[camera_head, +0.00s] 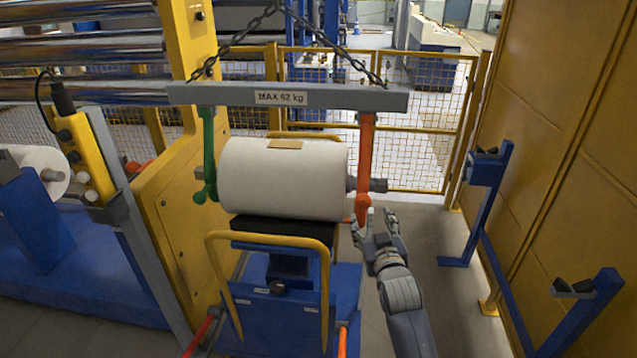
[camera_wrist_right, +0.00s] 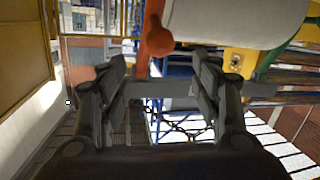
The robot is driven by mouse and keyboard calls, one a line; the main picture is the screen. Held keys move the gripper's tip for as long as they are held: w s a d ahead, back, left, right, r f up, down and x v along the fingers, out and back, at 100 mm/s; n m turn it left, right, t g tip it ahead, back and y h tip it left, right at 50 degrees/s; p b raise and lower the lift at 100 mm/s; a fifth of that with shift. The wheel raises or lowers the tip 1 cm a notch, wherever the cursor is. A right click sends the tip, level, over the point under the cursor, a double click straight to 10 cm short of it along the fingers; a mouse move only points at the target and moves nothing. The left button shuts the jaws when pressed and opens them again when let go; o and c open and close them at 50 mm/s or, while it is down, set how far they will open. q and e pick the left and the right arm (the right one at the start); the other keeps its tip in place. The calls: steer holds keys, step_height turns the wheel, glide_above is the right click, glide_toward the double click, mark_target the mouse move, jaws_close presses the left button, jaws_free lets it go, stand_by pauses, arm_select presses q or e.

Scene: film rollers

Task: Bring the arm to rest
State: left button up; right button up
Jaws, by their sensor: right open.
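My right gripper (camera_head: 375,222) is in the head view, just right of the white film roll and close to the lower end of the orange hook (camera_head: 366,165). Its fingers are spread and hold nothing. In the right wrist view my right gripper (camera_wrist_right: 162,95) shows its fingers apart, with the orange hook (camera_wrist_right: 156,40) beyond them. I cannot tell whether a finger touches the hook. The white roll (camera_head: 285,185) rests over a blue cart (camera_head: 295,320), between the green hook (camera_head: 208,155) and the orange hook. My left gripper is not in view.
A grey lifting bar (camera_head: 230,94) hangs on chains above the roll. A yellow pendant (camera_head: 85,155) stands at left. Blue bracket stands (camera_head: 490,200) and a yellow wall (camera_head: 570,130) are at right. The floor (camera_head: 440,235) between cart and brackets is clear.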

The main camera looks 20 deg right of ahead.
steer(key=s+a+f+n+g+y, duration=0.25)
steer(key=s+a+f+g, duration=0.25)
steer(key=s+a+f, duration=0.5)
steer(key=s+a+f+n+g+y, duration=0.1)
steer(key=s+a+f+g, duration=0.15)
steer(key=s, duration=0.55)
steer(key=s+a+f+g+y, duration=0.1)
steer(key=s+a+g, duration=0.15)
steer(key=s, duration=0.45)
steer(key=s+a+f+n+g+y, duration=0.15)
steer(key=s+a, duration=0.25)
steer(key=s, duration=0.4)
step_height(320, 180, down, 30)
steer(key=s+g+b, duration=0.2)
steer(key=b, duration=0.1)
steer(key=s+d+f+g+b, duration=0.1)
steer(key=s+d+f+b, duration=0.1)
steer(key=s+f, duration=1.4)
steer(key=shift+d+f, duration=0.65)
steer(key=shift+f, duration=0.15)
